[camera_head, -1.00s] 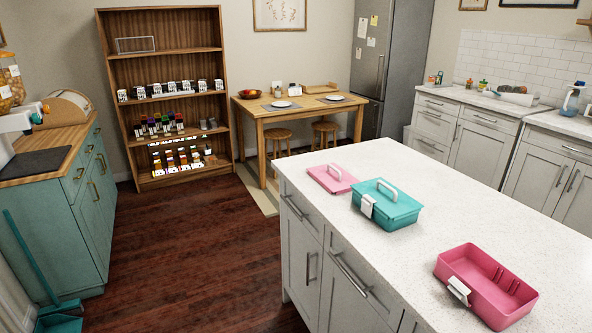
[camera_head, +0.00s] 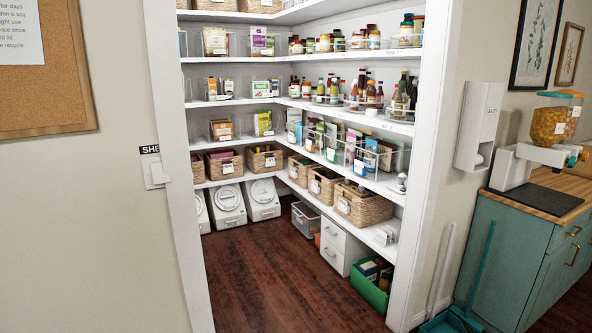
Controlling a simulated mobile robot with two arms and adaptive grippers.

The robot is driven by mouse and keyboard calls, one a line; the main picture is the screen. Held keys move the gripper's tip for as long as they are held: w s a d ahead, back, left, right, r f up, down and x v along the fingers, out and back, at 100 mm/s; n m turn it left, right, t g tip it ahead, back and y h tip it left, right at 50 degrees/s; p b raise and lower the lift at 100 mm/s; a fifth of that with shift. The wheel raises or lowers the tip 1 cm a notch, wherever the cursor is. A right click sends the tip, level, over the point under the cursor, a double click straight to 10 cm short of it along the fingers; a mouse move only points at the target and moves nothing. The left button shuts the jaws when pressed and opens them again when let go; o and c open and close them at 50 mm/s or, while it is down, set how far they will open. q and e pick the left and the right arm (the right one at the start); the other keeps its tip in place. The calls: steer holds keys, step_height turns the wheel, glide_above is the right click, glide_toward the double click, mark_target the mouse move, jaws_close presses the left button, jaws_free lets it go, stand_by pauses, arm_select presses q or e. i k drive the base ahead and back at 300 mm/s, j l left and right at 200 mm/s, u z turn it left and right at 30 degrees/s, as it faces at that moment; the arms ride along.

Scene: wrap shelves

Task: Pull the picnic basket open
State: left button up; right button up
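I see no basket that I can single out as the picnic basket. Several woven baskets stand on a low shelf of the pantry in front of me. The largest woven basket (camera_head: 362,207) is on the right side with a white label, and a smaller basket (camera_head: 323,186) stands beside it. Another woven basket (camera_head: 264,161) is on the back shelf, next to one more (camera_head: 223,166). Neither of my grippers is in view.
The pantry doorway is open, with clear dark wood floor (camera_head: 265,275) inside. A green crate (camera_head: 371,290) sits on the floor at right, near white drawers (camera_head: 336,248). A teal cabinet (camera_head: 508,262) and a dustpan (camera_head: 452,322) are outside on the right.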

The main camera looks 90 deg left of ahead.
mark_target(220, 165)
steer(key=u, duration=3.3)
steer(key=i+l, duration=0.1)
steer(key=l, duration=0.3)
steer(key=i+l, duration=0.1)
steer(key=l, duration=0.3)
steer(key=i+l, duration=0.45)
steer(key=i+l+z, duration=0.15)
steer(key=i+l, duration=0.3)
steer(key=i, duration=0.15)
steer(key=i+l, duration=0.4)
steer(key=i, duration=0.15)
steer(key=i+u, duration=0.2)
steer(key=i, duration=0.4)
steer(key=i+u, duration=0.15)
steer(key=i, duration=0.4)
steer(key=i+l+u, duration=0.2)
steer(key=i, duration=0.4)
steer(key=i+u, duration=0.15)
steer(key=i, duration=0.4)
steer(key=i+l+u, duration=0.15)
steer(key=i, duration=0.45)
steer(key=i+l+u, duration=0.15)
steer(key=i, duration=0.4)
